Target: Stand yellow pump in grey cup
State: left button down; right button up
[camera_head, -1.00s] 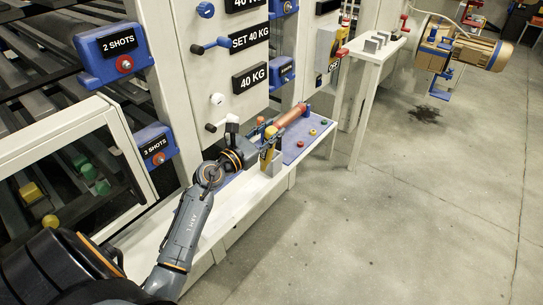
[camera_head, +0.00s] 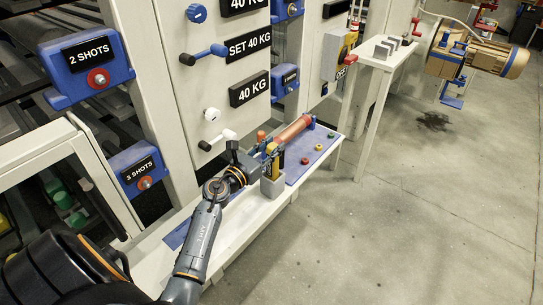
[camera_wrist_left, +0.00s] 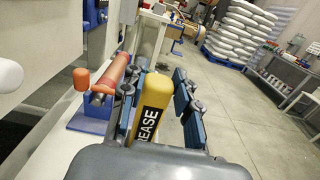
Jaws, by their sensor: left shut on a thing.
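In the head view, my left gripper (camera_head: 270,162) is shut on the pump, which is mostly hidden by the fingers. The grey cup (camera_head: 272,188) is a square block-like holder on the bench, directly below the gripper. The pump's lower end is at or just above the cup's mouth; I cannot tell whether it is inside. My right gripper is not in view.
A red-orange roller (camera_head: 294,130) lies on blue supports just beyond the gripper. A blue mat (camera_head: 308,150) with small coloured knobs lies beside it. The white bench (camera_head: 240,215) runs along the machine panel with levers (camera_head: 203,53). Open floor (camera_head: 400,230) lies to the right.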

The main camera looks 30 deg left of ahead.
pick_arm(q)
jog(key=shift+f, duration=0.55)
jog(key=shift+f+b, duration=0.25)
jog(key=shift+b, duration=0.05)
jog(key=c, duration=1)
grip_release()
jog(key=shift+r, duration=0.1)
jog(key=shift+r+p, duration=0.2)
jog(key=shift+p, duration=0.2)
jog(key=s, duration=0.4)
jog(key=s+b, duration=0.1)
jog(key=s, duration=0.3)
jog(key=s+a, duration=0.1)
jog(key=s, duration=0.3)
jog(key=shift+f, duration=0.35)
